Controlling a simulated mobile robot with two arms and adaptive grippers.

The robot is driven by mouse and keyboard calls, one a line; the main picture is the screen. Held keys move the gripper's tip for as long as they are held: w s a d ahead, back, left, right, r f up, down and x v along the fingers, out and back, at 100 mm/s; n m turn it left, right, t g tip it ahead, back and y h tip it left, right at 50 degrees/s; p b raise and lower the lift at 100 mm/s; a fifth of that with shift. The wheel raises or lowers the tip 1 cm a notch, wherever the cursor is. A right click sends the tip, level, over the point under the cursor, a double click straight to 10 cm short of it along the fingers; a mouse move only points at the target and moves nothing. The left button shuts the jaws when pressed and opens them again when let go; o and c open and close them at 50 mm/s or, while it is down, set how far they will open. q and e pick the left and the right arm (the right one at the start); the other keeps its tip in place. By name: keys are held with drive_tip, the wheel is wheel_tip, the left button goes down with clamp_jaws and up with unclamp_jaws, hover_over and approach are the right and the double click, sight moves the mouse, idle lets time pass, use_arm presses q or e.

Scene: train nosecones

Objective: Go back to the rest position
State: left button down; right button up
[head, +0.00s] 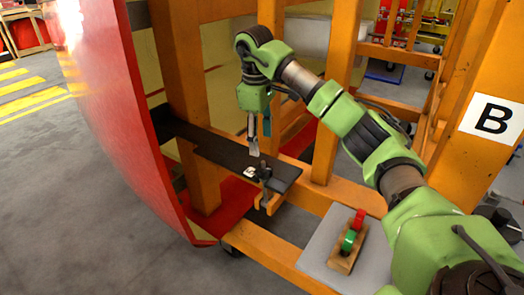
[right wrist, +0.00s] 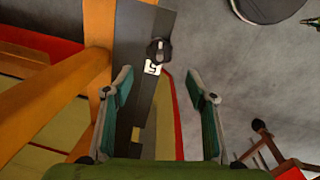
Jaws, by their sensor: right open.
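My right gripper (head: 258,145) points down above a dark board on the orange frame. In the right wrist view my right gripper (right wrist: 163,98) has its two green fingers wide apart with nothing between them. The dark board (head: 222,152) carries a black knob-like part (head: 264,170) near its end, beside a small white label. My left gripper is not in view.
Orange posts (head: 333,90) stand close around my right arm. A large red curved panel (head: 115,110) is at left. A wooden block with a red and a green part (head: 347,253) lies on a grey plate (head: 318,240). A B sign (head: 492,119) is at right. Open floor lies left.

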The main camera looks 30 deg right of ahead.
drive_tip(key=shift+r, duration=0.5)
